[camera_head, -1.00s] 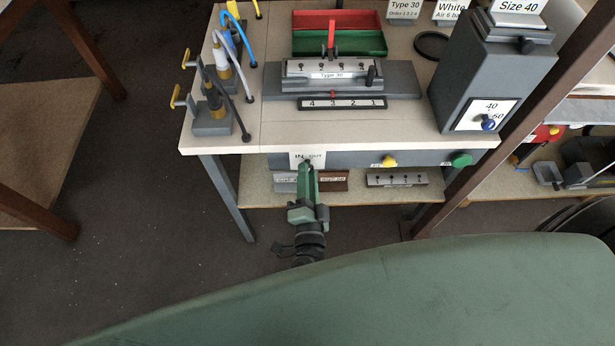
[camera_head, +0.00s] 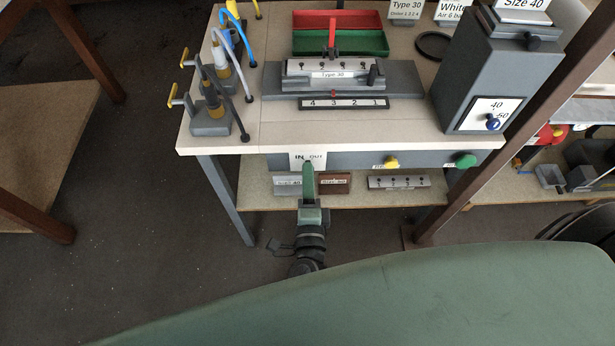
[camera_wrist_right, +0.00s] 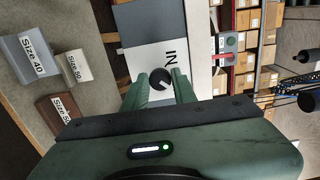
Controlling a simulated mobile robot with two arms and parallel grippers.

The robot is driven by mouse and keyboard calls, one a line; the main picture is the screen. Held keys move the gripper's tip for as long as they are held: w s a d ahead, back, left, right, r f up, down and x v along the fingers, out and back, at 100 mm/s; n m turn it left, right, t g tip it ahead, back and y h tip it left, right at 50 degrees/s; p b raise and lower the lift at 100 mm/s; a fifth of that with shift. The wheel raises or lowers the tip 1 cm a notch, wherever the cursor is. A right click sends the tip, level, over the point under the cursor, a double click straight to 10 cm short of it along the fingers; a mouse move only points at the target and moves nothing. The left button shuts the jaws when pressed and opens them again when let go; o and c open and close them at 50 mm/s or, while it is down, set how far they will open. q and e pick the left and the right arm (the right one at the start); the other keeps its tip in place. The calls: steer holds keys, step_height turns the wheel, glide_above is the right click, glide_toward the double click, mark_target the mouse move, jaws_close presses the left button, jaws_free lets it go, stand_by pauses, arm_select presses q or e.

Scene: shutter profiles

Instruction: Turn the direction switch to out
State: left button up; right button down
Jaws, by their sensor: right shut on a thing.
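The direction switch is a small round black knob (camera_wrist_right: 159,78) on a white IN/OUT label plate (camera_head: 298,160) on the bench's front edge. My right gripper (camera_head: 308,167) reaches up to it from below. In the right wrist view, the fingers of my right gripper (camera_wrist_right: 161,84) stand on both sides of the knob, shut on it. IN is readable beside the knob there; OUT is hidden by a finger. In the head view the fingers cover most of the knob, and I cannot tell which way it points. My left gripper is not in view.
A yellow button (camera_head: 391,162) and a green button (camera_head: 465,160) sit to the right on the same front panel. The lower shelf (camera_head: 350,197) holds labelled blocks close behind my right gripper. A brown post (camera_head: 470,180) stands to the right. The floor on the left is clear.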

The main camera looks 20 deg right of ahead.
steer(key=shift+f, duration=0.1)
steer(key=c, duration=1.1)
jaws_free()
steer(key=shift+c, duration=0.2)
steer(key=v, duration=0.8)
steer(key=shift+b, duration=0.45)
